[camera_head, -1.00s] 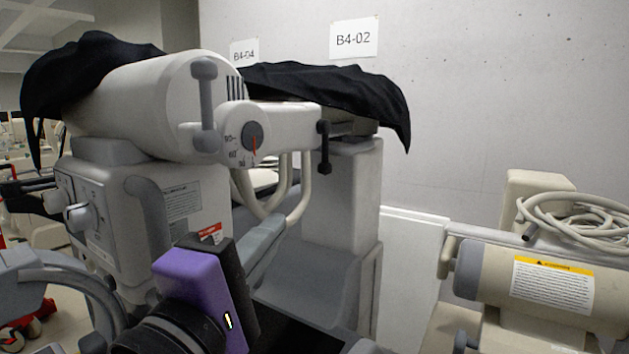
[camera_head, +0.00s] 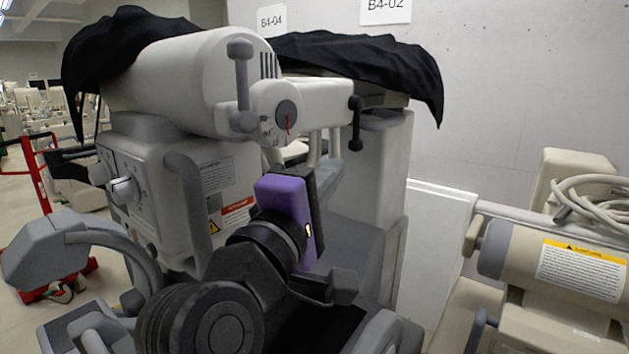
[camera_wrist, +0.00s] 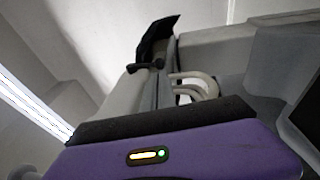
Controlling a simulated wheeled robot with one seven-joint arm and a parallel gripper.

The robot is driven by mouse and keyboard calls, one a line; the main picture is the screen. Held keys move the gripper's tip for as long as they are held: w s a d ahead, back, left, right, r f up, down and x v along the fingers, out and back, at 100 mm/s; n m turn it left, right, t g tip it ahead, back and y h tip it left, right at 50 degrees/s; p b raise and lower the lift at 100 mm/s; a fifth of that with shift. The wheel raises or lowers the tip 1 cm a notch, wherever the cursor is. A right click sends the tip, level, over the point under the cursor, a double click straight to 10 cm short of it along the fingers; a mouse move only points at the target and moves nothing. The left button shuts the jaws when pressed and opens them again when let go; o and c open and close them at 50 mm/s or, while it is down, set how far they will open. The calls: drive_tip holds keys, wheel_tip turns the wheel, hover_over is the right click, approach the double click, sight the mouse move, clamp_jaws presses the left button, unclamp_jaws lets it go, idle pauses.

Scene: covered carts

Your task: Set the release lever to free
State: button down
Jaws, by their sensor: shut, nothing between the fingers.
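A cart's white tube-shaped head carries a grey lever with knobbed ends (camera_head: 240,85), standing upright. Beside it is a round dial (camera_head: 288,116) with a red mark. Farther right, a black lever with knobbed ends (camera_head: 356,124) hangs nearly vertical from the white arm. It also shows in the wrist view (camera_wrist: 146,66). I cannot read which one is labelled as the release. My gripper (camera_head: 287,205), with its purple housing, is below the dial and left of and below the black lever, apart from both. It is shut and empty; its fingertips are hard to make out.
A black cloth (camera_head: 350,62) covers the cart's top. White curved tubes (camera_wrist: 196,84) hang below the arm. A beige machine with coiled hoses (camera_head: 600,200) stands at right. A red-framed cart (camera_head: 30,170) is at far left. A concrete wall (camera_head: 530,80) closes the back.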

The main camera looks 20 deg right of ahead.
sight(353, 150)
drive_tip(key=p+x, duration=0.1)
drive_tip(key=x, duration=0.5)
drive_tip(key=shift+p, duration=0.4)
drive_tip(key=shift+f+b, duration=0.2)
drive_tip(key=shift+b, duration=0.1)
